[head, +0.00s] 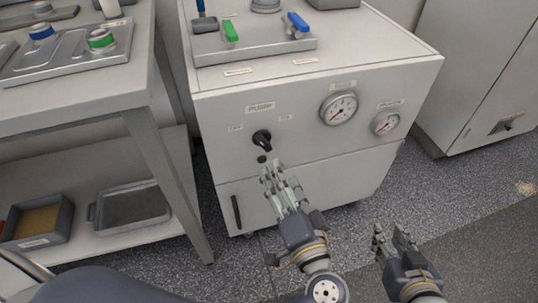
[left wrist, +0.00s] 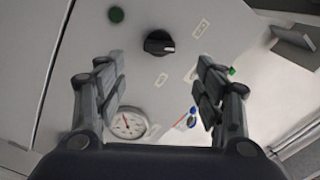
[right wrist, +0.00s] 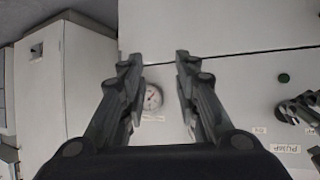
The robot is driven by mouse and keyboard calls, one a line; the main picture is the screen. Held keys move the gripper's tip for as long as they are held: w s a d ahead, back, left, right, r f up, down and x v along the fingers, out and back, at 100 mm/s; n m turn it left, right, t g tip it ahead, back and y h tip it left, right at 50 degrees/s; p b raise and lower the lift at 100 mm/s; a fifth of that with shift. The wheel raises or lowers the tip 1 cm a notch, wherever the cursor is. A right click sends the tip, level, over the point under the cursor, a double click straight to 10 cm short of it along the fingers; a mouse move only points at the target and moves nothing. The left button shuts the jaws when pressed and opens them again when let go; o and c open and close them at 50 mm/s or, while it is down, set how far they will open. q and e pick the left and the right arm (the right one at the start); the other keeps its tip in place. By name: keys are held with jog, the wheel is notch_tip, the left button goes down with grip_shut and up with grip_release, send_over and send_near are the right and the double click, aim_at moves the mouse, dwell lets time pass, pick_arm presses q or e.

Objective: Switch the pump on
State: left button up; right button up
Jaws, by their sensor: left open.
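The pump switch is a black rotary knob (head: 262,139) on the front of a white cabinet, below a PUMP label (head: 260,107), with smaller labels at its upper left and upper right. In the left wrist view the knob (left wrist: 159,43) lies beyond and between the fingers, a white mark at its right end. I cannot tell which label it points at. My left gripper (head: 281,174) is open and empty, just below the knob in the head view and apart from it. My right gripper (head: 394,237) is open and empty, lower right; its wrist view shows a gap between the fingers (right wrist: 157,60).
A dark green button (head: 262,159) sits under the knob. Two gauges (head: 339,108) (head: 386,122) are to the right on the cabinet. A door handle (head: 236,212) is lower left. A bench (head: 88,103) stands left. Floor is clear at right.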

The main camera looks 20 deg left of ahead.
aim_at(267, 146)
pick_arm(q)
jog(key=x, duration=1)
jog(key=shift+w+a+b, duration=0.1)
jog(key=shift+w+b, duration=0.05)
jog(key=shift+b, duration=0.25)
pick_arm(e)
jog(key=w+r+t, duration=0.1)
jog(key=w+a+r+t, duration=0.1)
jog(key=r, duration=0.1)
jog(key=shift+w+a+r+y, duration=0.1)
jog(key=shift+w+r+y, duration=0.15)
jog(key=shift+y, duration=0.15)
pick_arm(q)
jog(key=c, duration=1.1)
